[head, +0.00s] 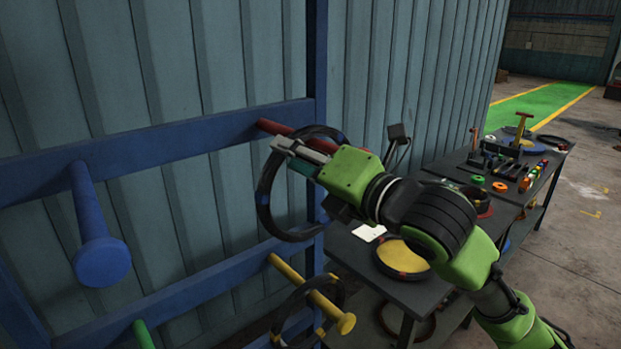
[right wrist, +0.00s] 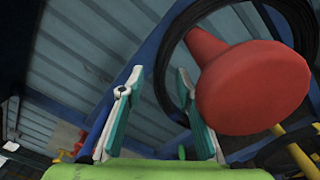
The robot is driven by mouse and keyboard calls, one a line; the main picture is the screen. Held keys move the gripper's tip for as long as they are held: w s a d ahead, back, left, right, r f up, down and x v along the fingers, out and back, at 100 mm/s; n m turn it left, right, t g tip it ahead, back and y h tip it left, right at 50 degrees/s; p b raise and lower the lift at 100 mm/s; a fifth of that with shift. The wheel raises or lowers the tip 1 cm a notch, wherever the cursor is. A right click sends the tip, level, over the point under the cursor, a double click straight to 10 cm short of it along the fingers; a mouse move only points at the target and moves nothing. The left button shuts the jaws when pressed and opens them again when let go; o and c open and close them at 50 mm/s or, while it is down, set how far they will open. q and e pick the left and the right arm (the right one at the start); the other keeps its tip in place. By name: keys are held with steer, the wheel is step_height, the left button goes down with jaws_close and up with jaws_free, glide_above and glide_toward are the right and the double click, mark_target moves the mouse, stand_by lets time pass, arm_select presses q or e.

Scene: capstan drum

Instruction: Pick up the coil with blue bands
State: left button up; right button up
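A black coil (head: 263,195) hangs on the red peg (head: 270,127) of the blue rack in the head view; a bluish band shows at its upper right. In the right wrist view the coil (right wrist: 164,75) hangs behind the large red peg end (right wrist: 255,88). My right gripper (head: 286,147) is in front of the coil's upper part. In the right wrist view its two fingers (right wrist: 153,85) are apart, with the coil's left side close to the right finger. I cannot tell whether they touch. My left gripper is out of view.
Another dark coil (head: 338,292) hangs on a yellow peg (head: 345,322) below. A bare blue peg (head: 101,261) sticks out at left. A dark table (head: 350,250) at right carries a yellow-centred round item (head: 402,257) and several small parts.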

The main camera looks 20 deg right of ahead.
steer(key=shift+w+a, duration=0.2)
steer(key=shift+w, duration=0.2)
jaws_close()
steer(key=shift+d+r, duration=0.1)
steer(key=shift+r, duration=0.05)
steer(key=shift+r, duration=0.2)
